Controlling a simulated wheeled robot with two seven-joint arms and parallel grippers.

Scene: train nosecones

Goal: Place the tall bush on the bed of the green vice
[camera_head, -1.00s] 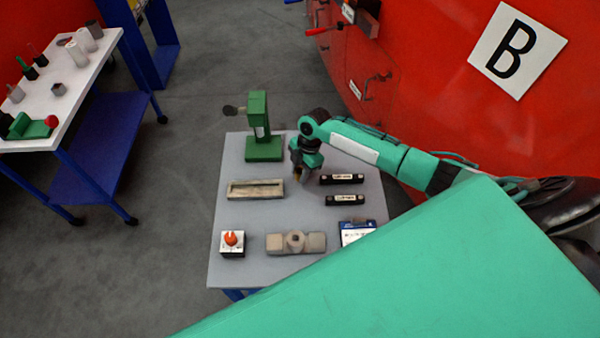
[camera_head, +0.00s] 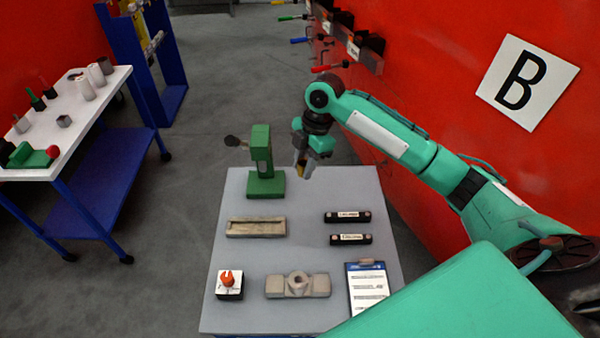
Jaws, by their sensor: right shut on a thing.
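My right gripper (camera_head: 303,165) hangs above the back of the grey table, right of the green press. It is shut on a small yellowish piece (camera_head: 301,171) that shows only partly between the fingers; I cannot tell for certain if it is the tall bush. A low green device with a red knob (camera_head: 36,158), which looks like the green vice, sits at the near end of the white-topped cart on the left. It is far from my gripper and cut by the picture edge. My left gripper is not in view.
The grey table (camera_head: 213,310) carries the green press (camera_head: 266,184), a trough block (camera_head: 257,227), two black labelled bars (camera_head: 348,217), a grey block (camera_head: 317,285), an orange-knobbed box (camera_head: 230,285) and a clipboard (camera_head: 366,290). Several small parts stand on the white-topped cart (camera_head: 118,82). Floor separates them.

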